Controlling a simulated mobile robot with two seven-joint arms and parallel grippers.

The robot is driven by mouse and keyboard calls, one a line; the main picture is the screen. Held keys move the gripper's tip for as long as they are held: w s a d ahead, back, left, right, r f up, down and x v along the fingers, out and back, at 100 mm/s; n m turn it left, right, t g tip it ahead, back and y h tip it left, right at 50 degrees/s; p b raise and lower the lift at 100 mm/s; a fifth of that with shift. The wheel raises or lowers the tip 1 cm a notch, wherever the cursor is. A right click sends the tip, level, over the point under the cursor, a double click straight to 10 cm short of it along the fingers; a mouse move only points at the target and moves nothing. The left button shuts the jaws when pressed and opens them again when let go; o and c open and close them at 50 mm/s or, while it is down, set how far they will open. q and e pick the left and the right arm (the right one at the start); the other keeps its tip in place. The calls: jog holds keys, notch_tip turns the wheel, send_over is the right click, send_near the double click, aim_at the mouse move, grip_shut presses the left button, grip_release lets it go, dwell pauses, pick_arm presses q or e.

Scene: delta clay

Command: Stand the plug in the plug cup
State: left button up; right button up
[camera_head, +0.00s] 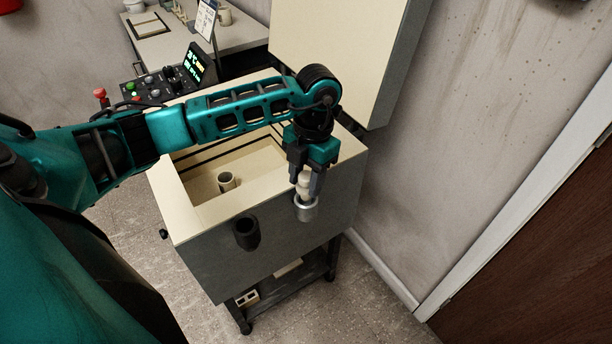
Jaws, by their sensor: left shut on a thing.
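My left gripper (305,184) points straight down at the front right of an open-topped cabinet. It is shut on a pale cream plug (303,188), which is upright. The plug's lower end is at the mouth of a silver-grey metal cup (306,211) on the cabinet's front. I cannot tell how far inside the cup it is, or whether it touches. A black cup (246,234) is on the same front face, to the left. My fingers hide part of the plug. My right gripper is not in view.
The cabinet (205,262) stands on wheels, with a shallow cream well holding a small cylinder (227,181). A raised cream panel (335,55) stands behind. A control panel (165,82) with a red knob is at the back left. A wall and brown door are right.

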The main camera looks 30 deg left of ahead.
aim_at(306, 188)
pick_arm(q)
jog(key=shift+f, duration=0.15)
jog(key=shift+f+b, duration=0.5)
jog(key=shift+f, duration=0.3)
jog(key=shift+f+b, duration=0.6)
jog(key=shift+b, duration=0.05)
dwell(0.3)
jog(key=o, duration=1.1)
jog(key=shift+o, duration=0.2)
notch_tip(306, 188, up, 6)
jog(key=p, duration=0.4)
jog(key=shift+f, duration=0.15)
jog(key=shift+r+p, duration=0.85)
jog(key=shift+r, duration=0.3)
